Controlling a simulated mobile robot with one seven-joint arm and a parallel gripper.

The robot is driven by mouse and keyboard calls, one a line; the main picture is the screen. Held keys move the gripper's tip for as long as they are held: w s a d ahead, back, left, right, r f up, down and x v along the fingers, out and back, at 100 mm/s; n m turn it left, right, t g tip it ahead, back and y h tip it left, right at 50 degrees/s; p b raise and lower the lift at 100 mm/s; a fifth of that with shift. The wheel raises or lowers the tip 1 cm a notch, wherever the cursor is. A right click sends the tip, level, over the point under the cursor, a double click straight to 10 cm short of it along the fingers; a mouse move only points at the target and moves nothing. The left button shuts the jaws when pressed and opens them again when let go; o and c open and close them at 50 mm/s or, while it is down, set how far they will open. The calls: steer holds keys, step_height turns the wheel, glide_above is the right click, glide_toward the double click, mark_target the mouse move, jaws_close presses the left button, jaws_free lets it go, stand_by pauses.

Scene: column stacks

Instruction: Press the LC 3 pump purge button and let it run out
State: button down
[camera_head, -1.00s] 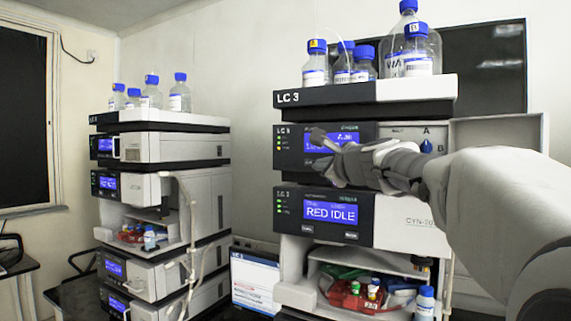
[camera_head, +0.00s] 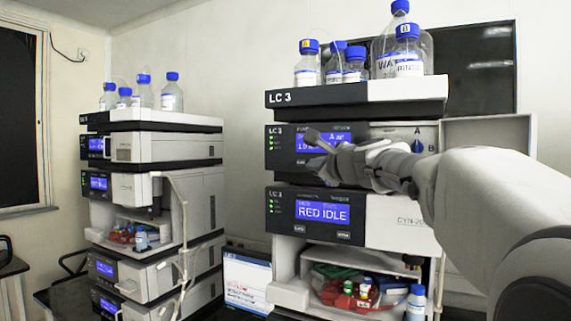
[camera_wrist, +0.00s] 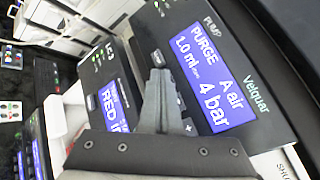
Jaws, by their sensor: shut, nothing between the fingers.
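The LC 3 pump module (camera_head: 283,158) is the upper black-fronted unit of the right stack. Its blue screen shows in the wrist view (camera_wrist: 206,72) and reads PURGE, A air, 1.0 ml/min, 4 bar. My gripper (camera_head: 312,138) is in front of this panel and covers part of its screen and lower edge. In the wrist view my gripper (camera_wrist: 157,76) is shut and empty, its tips at the panel beside the screen.
The RED IDLE unit (camera_head: 323,211) is directly below the pump. Bottles (camera_head: 408,55) stand in the tray (camera_head: 330,95) on top. A second stack (camera_head: 165,147) stands to the left, with a gap between.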

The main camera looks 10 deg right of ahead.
steer(key=shift+s, duration=0.1)
steer(key=shift+s+a, duration=0.5)
steer(key=shift+s, duration=0.1)
